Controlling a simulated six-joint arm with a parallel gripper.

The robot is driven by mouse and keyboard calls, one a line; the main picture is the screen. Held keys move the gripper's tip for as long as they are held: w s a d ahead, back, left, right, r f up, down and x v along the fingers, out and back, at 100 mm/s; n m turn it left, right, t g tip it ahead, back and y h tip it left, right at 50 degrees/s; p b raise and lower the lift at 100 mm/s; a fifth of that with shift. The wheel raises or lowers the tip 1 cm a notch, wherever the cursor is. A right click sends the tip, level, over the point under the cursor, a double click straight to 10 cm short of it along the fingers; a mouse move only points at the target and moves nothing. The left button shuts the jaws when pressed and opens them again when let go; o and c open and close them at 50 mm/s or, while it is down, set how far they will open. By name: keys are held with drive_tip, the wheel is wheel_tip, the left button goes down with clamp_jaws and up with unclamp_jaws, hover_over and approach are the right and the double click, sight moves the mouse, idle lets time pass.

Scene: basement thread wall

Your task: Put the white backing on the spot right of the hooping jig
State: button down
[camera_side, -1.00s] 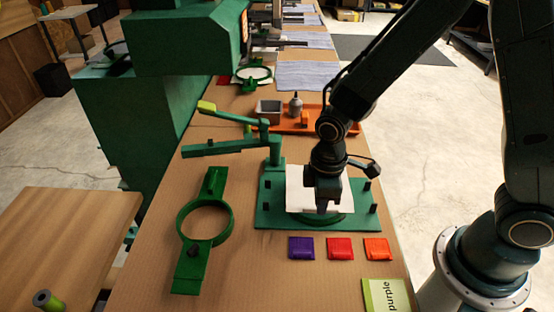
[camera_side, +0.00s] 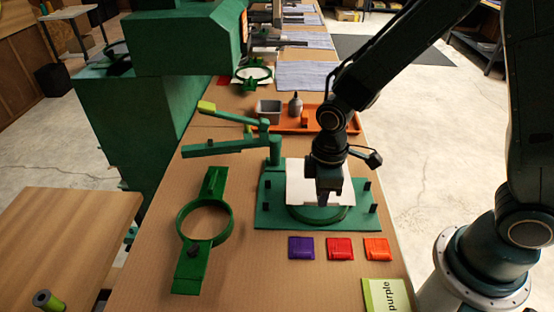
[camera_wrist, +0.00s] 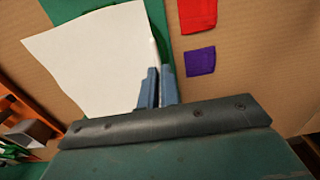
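The white backing (camera_side: 305,180) is a square sheet just above the green hooping jig (camera_side: 265,217), covering the rear of the jig's round ring. My gripper (camera_side: 324,198) is at the sheet's near part. In the wrist view, the white backing (camera_wrist: 95,62) spreads to the left of my gripper (camera_wrist: 158,92). Its fingers are close together with a thin white edge between them, so they are shut on the backing's edge. Part of the jig (camera_wrist: 160,30) shows beyond the sheet. My wrist hides some of the backing in the side view.
A green hoop with arms (camera_side: 183,240) lies left. An orange tray (camera_side: 325,125) stands behind. Upright pegs rise from the jig.

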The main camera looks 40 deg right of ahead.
drive_tip(key=w+d, duration=0.1)
drive_tip(key=d, duration=0.2)
drive_tip(key=w+d, duration=0.3)
drive_tip(key=d, duration=0.2)
drive_tip(key=shift+w+d, duration=0.3)
drive_tip(key=shift+d, duration=0.05)
drive_tip(key=w+d, duration=0.1)
drive_tip(key=d, duration=0.7)
drive_tip(key=shift+w, duration=0.4)
drive_tip(key=shift+d, duration=0.1)
drive_tip(key=shift+f, duration=1.7)
drive_tip(key=shift+f, duration=0.65)
drive_tip(key=shift+f, duration=0.35)
drive_tip(key=shift+f, duration=0.35)
drive_tip(key=shift+f, duration=0.3)
